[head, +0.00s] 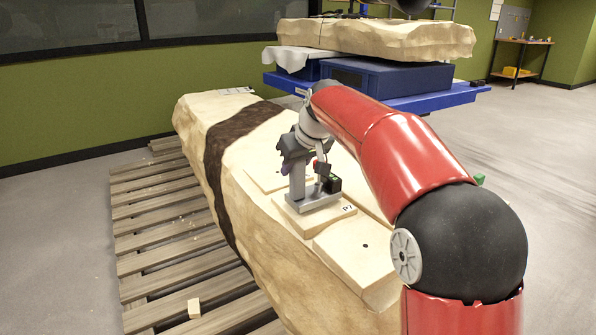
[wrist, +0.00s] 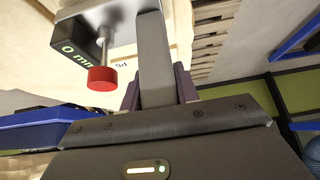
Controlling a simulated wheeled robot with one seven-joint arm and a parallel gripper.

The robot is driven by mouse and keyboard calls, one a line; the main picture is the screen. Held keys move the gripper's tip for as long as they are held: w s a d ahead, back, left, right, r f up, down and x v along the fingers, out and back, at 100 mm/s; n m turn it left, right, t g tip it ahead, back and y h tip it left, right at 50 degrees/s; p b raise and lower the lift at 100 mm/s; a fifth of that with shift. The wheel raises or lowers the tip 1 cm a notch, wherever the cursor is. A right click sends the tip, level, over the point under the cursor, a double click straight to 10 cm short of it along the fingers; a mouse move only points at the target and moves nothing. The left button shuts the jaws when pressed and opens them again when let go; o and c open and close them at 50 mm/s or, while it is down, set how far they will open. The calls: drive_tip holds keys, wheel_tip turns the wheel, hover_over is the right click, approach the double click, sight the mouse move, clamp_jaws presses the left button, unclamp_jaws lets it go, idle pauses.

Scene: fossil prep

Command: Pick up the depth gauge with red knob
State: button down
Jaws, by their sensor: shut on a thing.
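The depth gauge (head: 297,183) has a grey upright post, a flat grey base, a black display box and a red knob. It stands upright over a pale square pad (head: 337,214) on the big fossil block. I cannot tell whether its base touches the pad. In the wrist view the gauge's post (wrist: 155,62) runs between the fingers of my gripper (wrist: 158,90), which is shut on it. The red knob (wrist: 102,79) and the display reading 0 mm show left of the post. In the head view my gripper (head: 294,150) is at the post's top, partly hidden by my wrist.
The pale block (head: 225,110) with a dark band lies on a slatted wooden pallet (head: 165,200). More square pads lie on both sides of the gauge. A blue table (head: 440,98) with another slab (head: 380,38) stands behind.

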wheel_tip(320, 180, up, 19)
drive_tip(key=p, duration=0.4)
